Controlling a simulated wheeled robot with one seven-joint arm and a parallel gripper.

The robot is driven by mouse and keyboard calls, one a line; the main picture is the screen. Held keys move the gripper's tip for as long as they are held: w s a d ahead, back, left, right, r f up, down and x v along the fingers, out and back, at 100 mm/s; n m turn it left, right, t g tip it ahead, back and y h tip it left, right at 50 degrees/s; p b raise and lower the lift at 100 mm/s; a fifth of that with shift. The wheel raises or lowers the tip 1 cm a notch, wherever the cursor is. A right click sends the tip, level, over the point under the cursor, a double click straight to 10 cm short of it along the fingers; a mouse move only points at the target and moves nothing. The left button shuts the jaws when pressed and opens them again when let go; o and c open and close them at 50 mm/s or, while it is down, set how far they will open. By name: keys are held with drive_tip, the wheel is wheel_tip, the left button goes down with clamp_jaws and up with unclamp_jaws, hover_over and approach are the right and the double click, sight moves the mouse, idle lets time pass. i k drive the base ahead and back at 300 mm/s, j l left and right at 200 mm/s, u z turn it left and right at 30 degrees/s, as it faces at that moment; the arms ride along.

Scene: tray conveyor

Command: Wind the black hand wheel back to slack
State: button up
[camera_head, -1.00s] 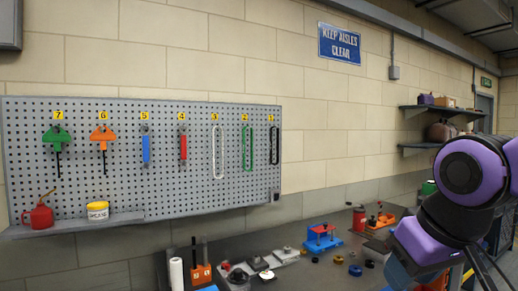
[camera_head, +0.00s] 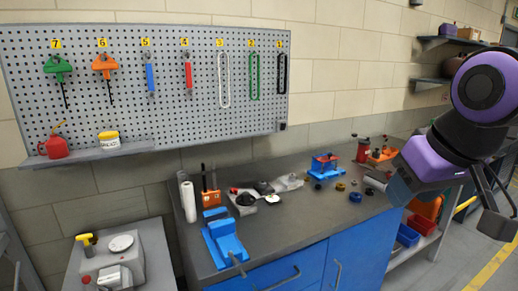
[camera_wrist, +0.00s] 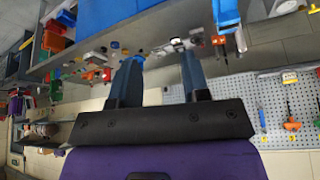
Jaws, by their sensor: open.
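I cannot make out for sure which part is the black hand wheel. A black round part (camera_head: 245,199) lies on the dark workbench (camera_head: 290,222) in the head view, among small grey and white parts, and may be it. My gripper shows in the wrist view (camera_wrist: 160,62), with its two blue-grey fingers apart and nothing between them. That view is turned upside down, and the bench and its parts show beyond the fingertips. My gripper is off the bench, touching nothing that I can see.
A blue vise (camera_head: 226,243) stands at the bench's front left, and a blue fixture (camera_head: 324,166) farther back. A pegboard (camera_head: 190,105) with tools hangs above. A grey side stand (camera_head: 125,262) is at lower left. Open floor (camera_head: 440,270) lies at right.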

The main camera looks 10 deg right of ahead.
sight(245, 196)
drive_tip(key=i+j+u, duration=0.2)
drive_tip(key=i, duration=0.35)
drive_tip(key=i+j+u, duration=0.25)
drive_tip(key=i, duration=0.35)
drive_tip(key=l, duration=0.1)
